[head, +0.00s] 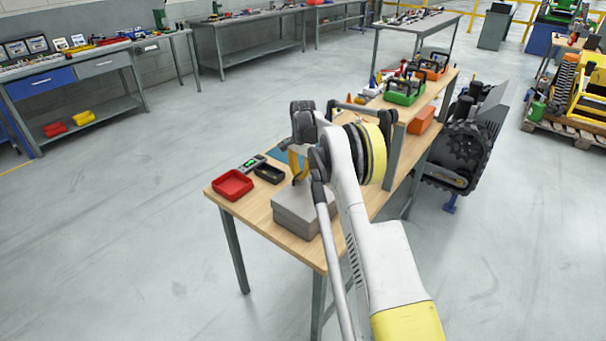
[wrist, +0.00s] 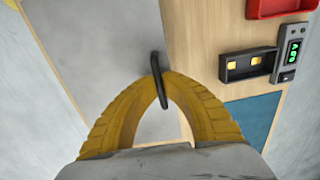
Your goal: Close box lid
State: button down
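A grey box (head: 296,222) stands on the near end of the wooden table. Its flat grey top, which I take as the lid (wrist: 95,45), fills the left of the wrist view. A thin dark handle (wrist: 155,64) shows at the edge of that grey surface. My gripper (wrist: 157,82) has yellow ribbed fingers that arch together, with their tips against both sides of the handle. In the head view my gripper (head: 297,165) is just behind the box, partly hidden by my arm. I cannot tell how far the lid is open.
A red tray (head: 232,185), a small black bin (head: 269,173) and a device with a green display (head: 251,163) lie left of the box. A green toolbox (head: 404,92) and an orange toolbox (head: 432,67) stand farther along. The floor left of the table is clear.

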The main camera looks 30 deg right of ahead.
jog(key=shift+w+a+f, duration=0.1)
jog(key=shift+w+f, duration=0.1)
jog(key=shift+w, duration=0.1)
jog(key=c, duration=1.8)
grip_release()
jog(key=shift+a, duration=0.1)
jog(key=shift+f, duration=0.1)
jog(key=r, duration=1.2)
jog(key=shift+s, duration=0.3)
